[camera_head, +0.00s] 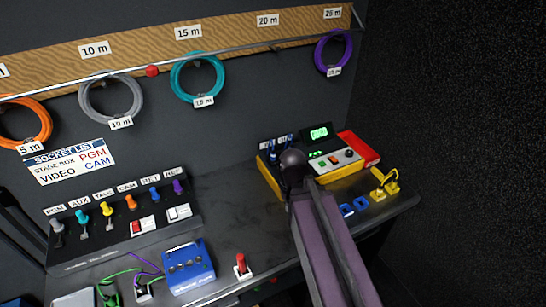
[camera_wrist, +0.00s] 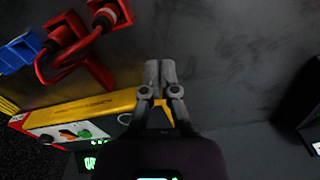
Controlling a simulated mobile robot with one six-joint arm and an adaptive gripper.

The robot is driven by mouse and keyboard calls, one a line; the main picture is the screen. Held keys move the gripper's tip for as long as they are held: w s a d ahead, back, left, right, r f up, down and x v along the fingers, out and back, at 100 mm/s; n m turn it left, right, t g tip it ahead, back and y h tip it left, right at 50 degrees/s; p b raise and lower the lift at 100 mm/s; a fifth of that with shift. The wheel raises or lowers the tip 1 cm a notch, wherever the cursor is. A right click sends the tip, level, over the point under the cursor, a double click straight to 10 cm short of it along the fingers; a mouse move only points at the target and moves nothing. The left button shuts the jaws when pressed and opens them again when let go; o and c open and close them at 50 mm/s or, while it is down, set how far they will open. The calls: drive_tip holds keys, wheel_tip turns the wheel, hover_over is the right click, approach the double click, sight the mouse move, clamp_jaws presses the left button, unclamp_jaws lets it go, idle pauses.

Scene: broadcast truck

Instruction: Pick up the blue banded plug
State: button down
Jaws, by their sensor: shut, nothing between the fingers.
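In the head view, a blue plug (camera_head: 154,194) stands in the sloped socket panel (camera_head: 110,252), in a row with plugs of other colours. Two slim blue upright pieces (camera_head: 287,143) stand by the labels at the yellow tester (camera_head: 262,175); I cannot tell whether either carries a band. My gripper's fingertips (camera_wrist: 160,68) show in the wrist view, shut and empty, over dark desk surface beside the tester's yellow edge. In the head view my arm hides the fingertips. No blue plug is between or touching the fingers.
A red looped cable piece (camera_wrist: 85,42) and a blue piece (camera_wrist: 20,52) lie near the tester in the wrist view. A blue box (camera_head: 188,268), a red switch (camera_head: 241,266) and yellow pieces (camera_head: 384,183) stand on the desk. Coiled cables hang on the wall behind.

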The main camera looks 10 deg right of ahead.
drive_tip(key=c, duration=0.9)
unclamp_jaws()
drive_tip(key=shift+w, duration=0.1)
drive_tip(key=o, duration=0.5)
drive_tip(key=shift+w+r+p, duration=0.65)
drive_tip(key=shift+w, duration=0.35)
drive_tip(key=shift+c, duration=0.2)
wheel_tip(320, 180, up, 12)
drive_tip(key=n+p, duration=0.1)
drive_tip(key=p, duration=1.1)
hover_over(273, 150)
drive_tip(key=shift+w+f+n, duration=0.1)
drive_tip(key=shift+w+n, duration=0.2)
drive_tip(key=shift+w, duration=0.05)
drive_tip(key=shift+f, duration=0.15)
wheel_tip(273, 150, down, 8)
drive_tip(key=b, duration=0.9)
drive_tip(key=shift+f, duration=0.2)
drive_tip(key=shift+s+f+b, duration=0.15)
drive_tip(key=shift+f+b, duration=1.15)
drive_tip(key=shift+s+f+b, duration=0.15)
drive_tip(key=shift+f+b, duration=1.1)
drive_tip(key=shift+f, duration=0.05)
